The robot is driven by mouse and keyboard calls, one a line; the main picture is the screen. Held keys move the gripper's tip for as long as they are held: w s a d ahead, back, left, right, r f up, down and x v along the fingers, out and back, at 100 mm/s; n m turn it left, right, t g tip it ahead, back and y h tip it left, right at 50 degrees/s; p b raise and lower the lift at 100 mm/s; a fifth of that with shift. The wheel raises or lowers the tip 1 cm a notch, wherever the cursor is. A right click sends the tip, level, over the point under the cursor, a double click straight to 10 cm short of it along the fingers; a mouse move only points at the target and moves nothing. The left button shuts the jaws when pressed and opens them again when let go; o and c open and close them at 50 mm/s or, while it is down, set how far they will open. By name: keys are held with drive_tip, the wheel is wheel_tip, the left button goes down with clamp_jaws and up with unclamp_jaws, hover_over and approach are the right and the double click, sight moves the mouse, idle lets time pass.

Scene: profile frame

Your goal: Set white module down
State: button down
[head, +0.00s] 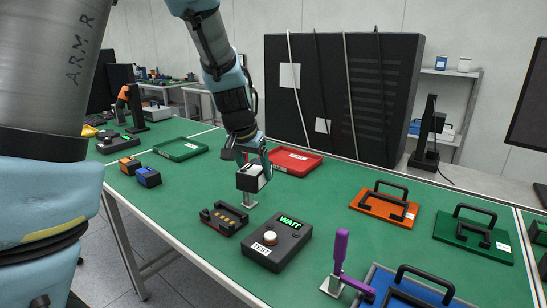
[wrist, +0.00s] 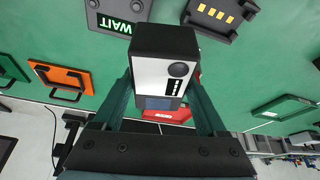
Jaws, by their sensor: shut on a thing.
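The white module (head: 252,180) is a small block with a white face and black sides. My gripper (head: 256,166) is shut on it and holds it above the green table, behind the black dock. In the wrist view the module (wrist: 165,72) sits between the two fingers of my gripper (wrist: 163,95); its white face shows a dark round spot and a row of small marks. A small metal piece (head: 249,198) shows just under the module in the head view; I cannot tell whether they touch. The black dock (head: 224,219) has several gold contacts and looks empty.
A black test box (head: 282,250) with a green WAIT display stands right of the dock. A red tray (head: 300,169) is behind my gripper, a green tray (head: 180,149) to the left. Orange (head: 129,165) and blue (head: 148,177) blocks are left. A purple-handled clamp (head: 340,262) stands front right.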

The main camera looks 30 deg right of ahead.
drive_tip(key=w+a+f+n+y, duration=0.1)
drive_tip(key=a+f+n, duration=0.2)
drive_tip(key=a+f, duration=0.3)
drive_tip(key=w+a+f+n+t+y, duration=0.1)
drive_tip(key=a+f+n, duration=0.2)
drive_tip(key=a, duration=1.4)
drive_tip(key=a+f+n+y, duration=0.1)
drive_tip(key=a+f+n, duration=0.3)
drive_tip(key=a+f, duration=0.5)
drive_tip(key=a, duration=0.2)
drive_tip(key=shift+w+a+t, duration=0.35)
drive_tip(key=shift+w+t, duration=0.05)
drive_tip(key=shift+f, duration=0.1)
